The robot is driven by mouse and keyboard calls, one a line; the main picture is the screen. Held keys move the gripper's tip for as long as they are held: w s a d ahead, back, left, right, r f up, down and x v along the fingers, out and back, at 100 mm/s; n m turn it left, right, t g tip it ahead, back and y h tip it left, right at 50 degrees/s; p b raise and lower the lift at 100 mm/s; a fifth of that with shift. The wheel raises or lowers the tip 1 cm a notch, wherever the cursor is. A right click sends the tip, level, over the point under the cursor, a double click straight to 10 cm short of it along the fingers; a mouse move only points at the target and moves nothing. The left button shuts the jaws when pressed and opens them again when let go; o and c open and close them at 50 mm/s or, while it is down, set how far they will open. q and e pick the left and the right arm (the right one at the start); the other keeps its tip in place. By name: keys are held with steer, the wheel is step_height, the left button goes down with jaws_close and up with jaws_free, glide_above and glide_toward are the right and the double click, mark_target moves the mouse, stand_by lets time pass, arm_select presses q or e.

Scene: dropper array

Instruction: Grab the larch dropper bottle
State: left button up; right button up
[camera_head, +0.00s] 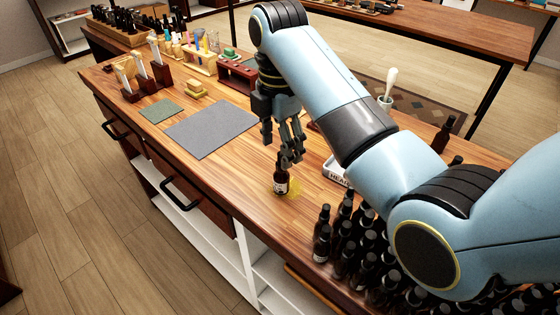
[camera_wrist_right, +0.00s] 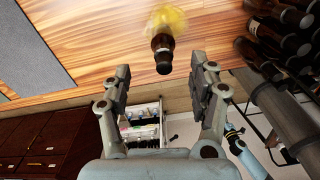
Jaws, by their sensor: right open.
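A single dark dropper bottle (camera_head: 281,182) with a black cap and a pale label stands upright on the wooden table, beside a yellow patch. Its label is too small to read, so I cannot confirm it is larch. My right gripper (camera_head: 290,158) points down just above this bottle, with its fingers spread open and empty. In the right wrist view the bottle (camera_wrist_right: 162,48) shows cap-first beyond the two open fingertips, roughly centred between them. I cannot tell if a fingertip touches it. My left gripper is out of view.
Many similar dark bottles (camera_head: 344,232) crowd the table's right end, partly hidden by my right arm. A white tray with lettering (camera_head: 337,172) lies behind the single bottle. A grey mat (camera_head: 212,130) lies to the left. Bare table surrounds the bottle's front and left.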

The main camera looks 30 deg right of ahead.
mark_target(280, 156)
steer(key=shift+s+a+f, duration=0.1)
steer(key=shift+s+f, duration=0.15)
steer(key=shift+f, duration=0.35)
steer(key=shift+s+a+f, duration=0.1)
steer(key=shift+s+f, duration=0.1)
steer(key=shift+f, duration=0.75)
steer(key=f, duration=0.1)
steer(key=f+p, duration=0.1)
steer(key=f, duration=0.2)
steer(key=shift+w+d+f, duration=0.2)
steer(key=shift+w+d, duration=0.05)
steer(key=shift+d, duration=0.1)
steer(key=shift+f, duration=0.5)
steer(key=c, duration=0.4)
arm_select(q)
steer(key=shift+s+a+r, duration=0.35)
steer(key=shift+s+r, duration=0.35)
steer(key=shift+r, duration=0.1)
arm_select(e)
jaws_close()
